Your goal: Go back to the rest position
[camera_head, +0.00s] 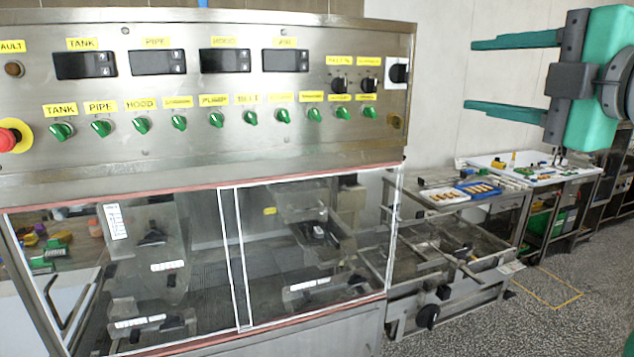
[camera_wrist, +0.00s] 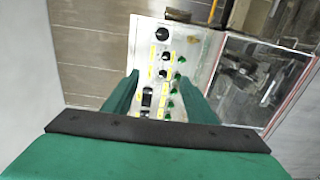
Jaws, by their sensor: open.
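My gripper (camera_head: 515,75) is at the upper right of the head view, to the right of the machine's control panel (camera_head: 205,150). Its two green fingers point left, wide apart, with nothing between them. In the wrist view my gripper (camera_wrist: 165,95) is also open and empty. The control panel (camera_wrist: 165,50) shows beyond and between the fingers there, with a clear gap. The panel carries a row of green knobs (camera_head: 141,125), dark displays and yellow labels. The gripper touches nothing that I can see.
Below the panel is a clear hood (camera_head: 320,240) with white-edged windows. A red stop button (camera_head: 12,138) sits at the far left. At the right stand a metal conveyor frame (camera_head: 450,265) and a table with a blue tray (camera_head: 480,189). Speckled floor (camera_head: 540,330) is free at the lower right.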

